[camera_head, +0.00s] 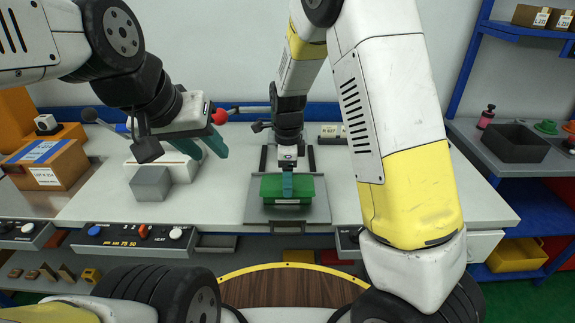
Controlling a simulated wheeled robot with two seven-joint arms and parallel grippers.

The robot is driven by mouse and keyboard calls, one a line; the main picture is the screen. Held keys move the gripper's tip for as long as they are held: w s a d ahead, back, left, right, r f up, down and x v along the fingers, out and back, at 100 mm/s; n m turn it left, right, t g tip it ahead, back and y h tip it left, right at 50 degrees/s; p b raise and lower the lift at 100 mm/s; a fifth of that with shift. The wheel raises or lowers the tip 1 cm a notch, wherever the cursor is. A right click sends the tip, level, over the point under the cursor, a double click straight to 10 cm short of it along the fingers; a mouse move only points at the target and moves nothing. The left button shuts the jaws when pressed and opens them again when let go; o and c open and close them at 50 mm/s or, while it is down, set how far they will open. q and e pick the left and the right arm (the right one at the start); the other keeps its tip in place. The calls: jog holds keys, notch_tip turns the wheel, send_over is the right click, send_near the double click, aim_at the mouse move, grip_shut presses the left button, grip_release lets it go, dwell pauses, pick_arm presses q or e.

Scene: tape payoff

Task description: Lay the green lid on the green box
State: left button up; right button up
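The green box (271,196) stands on a grey plate (257,213) in the middle of the white table, with a pale label on its front. I cannot tell a separate green lid from the box here. My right gripper (287,186) points straight down over the middle of the box, with its teal fingers at the box's top. It is seen edge-on, so its opening and any hold are hidden. My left gripper (203,148) hangs to the left of the box, above the table. Its two teal fingers are apart with nothing visible between them.
A grey block (150,184) and a white device stand below and left of my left gripper. A cardboard box (48,164) is at the far left. A dark open bin (515,142) is on the right shelf. The table right of the plate looks clear.

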jog(key=o, duration=1.4)
jog(key=shift+r, duration=0.1)
notch_tip(320, 180, up, 8)
jog(key=shift+d+f, duration=0.1)
jog(key=shift+f, duration=0.05)
jog(key=s+d+r+n+t, duration=0.2)
jog(key=s+d+r+n, duration=0.2)
jog(key=s+r+n, duration=0.1)
jog(key=s+d+r+n+t+y, duration=0.1)
jog(key=s+d+r+n+t, duration=0.1)
jog(key=s+d+r+n, duration=0.3)
jog(key=s+d+r+n+t+y, duration=0.1)
jog(key=s+d+r+n, duration=0.3)
jog(key=s+n, duration=0.4)
jog(key=shift+s+d+r+n+t, duration=0.35)
jog(key=shift+s+d+t, duration=0.2)
jog(key=shift+s, duration=0.25)
